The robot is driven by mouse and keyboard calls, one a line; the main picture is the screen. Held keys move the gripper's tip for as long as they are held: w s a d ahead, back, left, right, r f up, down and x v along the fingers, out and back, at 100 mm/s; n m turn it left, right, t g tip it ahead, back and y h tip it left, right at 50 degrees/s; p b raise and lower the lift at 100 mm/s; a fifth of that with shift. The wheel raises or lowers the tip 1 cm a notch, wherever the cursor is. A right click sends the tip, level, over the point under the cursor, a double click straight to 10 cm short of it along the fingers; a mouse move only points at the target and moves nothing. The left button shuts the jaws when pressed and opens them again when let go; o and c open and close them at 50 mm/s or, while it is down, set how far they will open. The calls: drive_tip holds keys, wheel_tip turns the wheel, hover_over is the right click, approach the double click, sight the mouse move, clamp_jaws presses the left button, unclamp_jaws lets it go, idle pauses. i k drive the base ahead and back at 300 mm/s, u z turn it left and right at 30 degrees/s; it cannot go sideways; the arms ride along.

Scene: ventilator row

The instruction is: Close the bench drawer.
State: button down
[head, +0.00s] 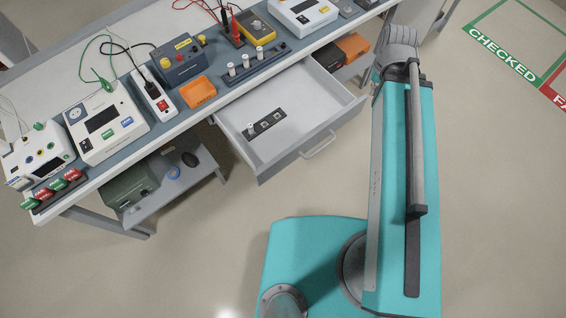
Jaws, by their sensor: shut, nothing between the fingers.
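The bench drawer (325,118) is pulled out from under the worktop of the bench. Its grey front panel faces the lower right and carries a bar handle (318,146). Inside lies a dark strip (268,123) with small pale pieces on it, near the drawer's left side; the rest of the drawer floor is bare. My teal arm stands to the right of the drawer, apart from its front in the picture. I cannot make out my gripper in this view.
Ventilator-type devices, a power strip, an orange tray (198,92) and a rack of small cylinders (246,66) crowd the bench top. Below it are a lower shelf with boxes (130,185) and an orange bin (352,46).

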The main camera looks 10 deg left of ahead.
sight(290, 112)
drive_tip(key=k, duration=1.8)
drive_tip(key=u, duration=0.9)
drive_tip(key=i, duration=1)
